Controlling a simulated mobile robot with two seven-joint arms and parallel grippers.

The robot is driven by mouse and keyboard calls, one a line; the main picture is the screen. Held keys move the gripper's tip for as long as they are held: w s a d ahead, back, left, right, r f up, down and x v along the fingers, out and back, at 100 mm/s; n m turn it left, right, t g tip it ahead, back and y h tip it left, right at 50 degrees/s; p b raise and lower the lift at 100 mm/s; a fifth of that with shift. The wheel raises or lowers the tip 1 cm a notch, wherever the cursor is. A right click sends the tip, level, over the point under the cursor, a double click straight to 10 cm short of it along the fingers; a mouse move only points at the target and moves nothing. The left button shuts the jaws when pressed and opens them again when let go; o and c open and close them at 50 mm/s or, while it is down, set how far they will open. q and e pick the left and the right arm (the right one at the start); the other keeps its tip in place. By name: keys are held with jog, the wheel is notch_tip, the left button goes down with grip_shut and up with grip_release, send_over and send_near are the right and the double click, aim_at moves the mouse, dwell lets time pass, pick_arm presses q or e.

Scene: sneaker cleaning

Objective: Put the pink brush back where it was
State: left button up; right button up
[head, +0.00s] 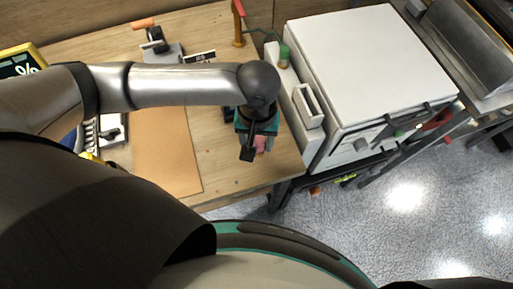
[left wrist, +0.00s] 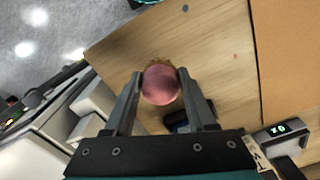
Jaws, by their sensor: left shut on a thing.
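My left gripper (head: 256,147) reaches over the right end of the wooden table (head: 240,168). In the left wrist view, the left gripper (left wrist: 160,88) is shut on a pink brush (left wrist: 161,86). I see the round pink end of the brush between the fingers, with a little tan bristle at its far edge. In the head view only a small pink part of the brush (head: 262,143) shows beside the fingers. I cannot tell whether the brush touches the table. My right gripper is in neither view.
A tan mat (head: 160,150) lies on the table to the left. A white cabinet (head: 370,55) stands just right of the table. A dark object (left wrist: 200,115) lies near the gripper in the left wrist view. A clamp-like tool (head: 154,40) stands at the back.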

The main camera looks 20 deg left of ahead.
aim_at(257, 141)
pick_arm(q)
notch_tip(257, 141, down, 4)
jog(key=shift+r+b, duration=0.1)
jog(key=shift+b, duration=0.4)
jog(key=o, duration=1.2)
notch_tip(257, 141, up, 12)
jog(key=p, duration=0.3)
